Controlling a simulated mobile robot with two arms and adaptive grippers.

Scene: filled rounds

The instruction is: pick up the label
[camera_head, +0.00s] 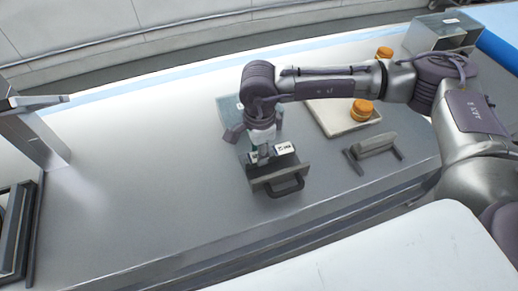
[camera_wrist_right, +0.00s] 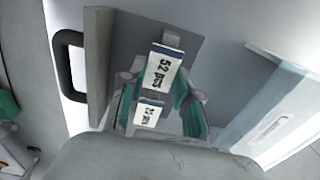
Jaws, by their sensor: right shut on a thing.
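My right gripper (camera_head: 263,155) reaches down over a grey tray-like piece with a dark handle (camera_head: 288,187) on the bench. In the right wrist view its teal fingers (camera_wrist_right: 160,90) are shut on a white label (camera_wrist_right: 161,70) that reads "52 pcs". A white edge of this label (camera_head: 253,158) shows beside the gripper in the head view. A second, smaller-looking label (camera_wrist_right: 147,114) lies just below it in the wrist view; it also shows right of the gripper in the head view (camera_head: 285,148). I cannot tell whether the held label is clear of the grey piece.
A clear bin (camera_head: 227,104) stands close behind the gripper. A pale board (camera_head: 333,118) bears an orange jar (camera_head: 362,110); another orange jar (camera_head: 384,53) is behind. A grey handled part (camera_head: 372,145) lies to the right.

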